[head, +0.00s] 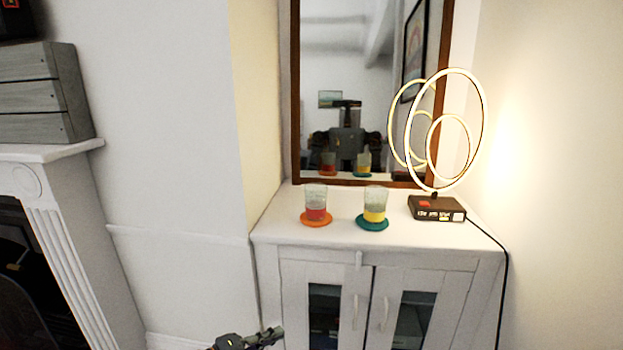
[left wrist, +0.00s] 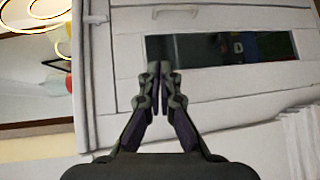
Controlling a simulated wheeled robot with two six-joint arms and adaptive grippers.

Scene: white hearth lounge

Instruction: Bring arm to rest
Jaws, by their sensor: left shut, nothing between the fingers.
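My left gripper (head: 268,338) shows at the bottom of the head view, low in front of the white cabinet's left door. In the left wrist view its two fingers (left wrist: 158,68) meet at the tips, shut and empty, with the cabinet door and its dark glass pane behind them. Most of the left arm is out of frame. My right gripper is in neither view.
A white cabinet (head: 275,236) carries a glass with red liquid (head: 316,213) on an orange coaster (head: 316,223), a glass with yellow liquid (head: 375,215) on a teal coaster (head: 372,225), and a ring lamp (head: 484,112). A mirror (head: 296,90) stands behind. A fireplace (head: 60,200) is left.

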